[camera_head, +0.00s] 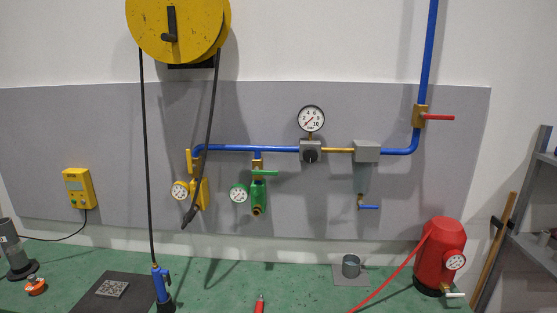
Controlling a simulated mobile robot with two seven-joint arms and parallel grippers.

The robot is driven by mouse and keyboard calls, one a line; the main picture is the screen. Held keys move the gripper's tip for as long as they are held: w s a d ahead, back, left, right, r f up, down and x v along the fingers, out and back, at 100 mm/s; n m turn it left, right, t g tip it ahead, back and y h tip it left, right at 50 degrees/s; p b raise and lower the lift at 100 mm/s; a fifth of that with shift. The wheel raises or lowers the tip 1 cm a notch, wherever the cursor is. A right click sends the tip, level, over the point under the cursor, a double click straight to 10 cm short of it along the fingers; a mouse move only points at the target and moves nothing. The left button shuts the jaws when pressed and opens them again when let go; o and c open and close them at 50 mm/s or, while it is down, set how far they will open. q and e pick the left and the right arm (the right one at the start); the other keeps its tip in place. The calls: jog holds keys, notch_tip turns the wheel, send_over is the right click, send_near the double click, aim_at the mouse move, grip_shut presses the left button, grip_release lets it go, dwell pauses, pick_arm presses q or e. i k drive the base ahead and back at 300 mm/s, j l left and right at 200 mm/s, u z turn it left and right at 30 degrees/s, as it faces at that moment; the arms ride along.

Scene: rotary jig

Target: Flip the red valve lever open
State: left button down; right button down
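The red valve lever (438,117) sticks out to the right from a brass valve body (419,117) on the vertical blue pipe (429,50) at the upper right of the wall panel. The lever lies about level, across the pipe. Nothing touches it. Neither of my grippers shows in the head view.
A blue pipe run with a round gauge (311,119) crosses the grey panel (100,130). A yellow reel (178,25) hangs upper left with a black hose down. A red tank (438,255) stands on the green bench at right. A shelf (535,200) edges the right side.

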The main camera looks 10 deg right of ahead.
aim_at(426, 116)
jog(key=l+z, duration=0.3)
jog(key=i+l+z, duration=0.1)
jog(key=l+z, duration=0.25)
jog(key=i+l+z, duration=0.1)
jog(key=l+z, duration=0.3)
jog(key=l, duration=0.4)
